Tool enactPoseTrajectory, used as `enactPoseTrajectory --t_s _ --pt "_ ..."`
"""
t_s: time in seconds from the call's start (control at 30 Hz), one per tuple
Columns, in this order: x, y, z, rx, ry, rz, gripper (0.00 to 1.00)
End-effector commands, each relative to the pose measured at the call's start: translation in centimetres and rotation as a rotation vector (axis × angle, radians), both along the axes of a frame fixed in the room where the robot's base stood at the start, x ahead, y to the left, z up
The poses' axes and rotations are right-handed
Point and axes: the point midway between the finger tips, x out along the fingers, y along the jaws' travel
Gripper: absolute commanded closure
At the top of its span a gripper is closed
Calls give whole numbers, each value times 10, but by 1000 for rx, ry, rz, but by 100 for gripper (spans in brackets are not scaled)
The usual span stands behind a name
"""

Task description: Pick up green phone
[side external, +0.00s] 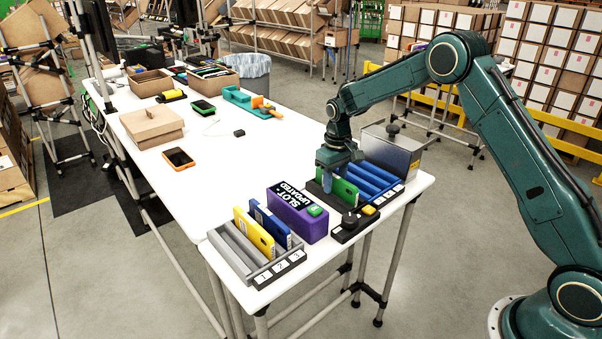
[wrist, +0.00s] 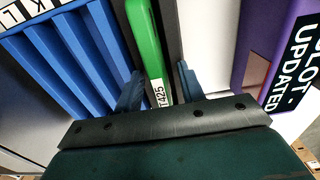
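The green phone (side external: 345,190) stands on edge in the dark left end of the blue slotted rack (side external: 376,180). In the wrist view the green phone (wrist: 146,45) runs between the two fingers, with a white label ending in 425 near its lower end. My gripper (side external: 328,178) points down over that end of the rack. In the wrist view my gripper (wrist: 158,85) has its fingers apart, one on each side of the phone. The left finger is close to the phone; a gap shows on the right. Whether a finger touches it, I cannot tell.
A purple box (side external: 297,224) labelled SLOT UPDATED stands close left of the rack. A grey rack (side external: 232,260) holds a yellow phone (side external: 254,233) and a blue phone (side external: 270,224). A black knob unit (side external: 345,234) sits in front; a metal box (side external: 398,157) stands behind.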

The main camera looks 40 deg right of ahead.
Motion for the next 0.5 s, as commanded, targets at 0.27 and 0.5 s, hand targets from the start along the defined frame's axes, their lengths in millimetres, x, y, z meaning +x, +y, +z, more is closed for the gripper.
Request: enactPoseTrajectory --t_s 0.27,0.5 --pt "0 0 0 0 -1 0 61" --pt "0 0 1 0 -1 0 77"
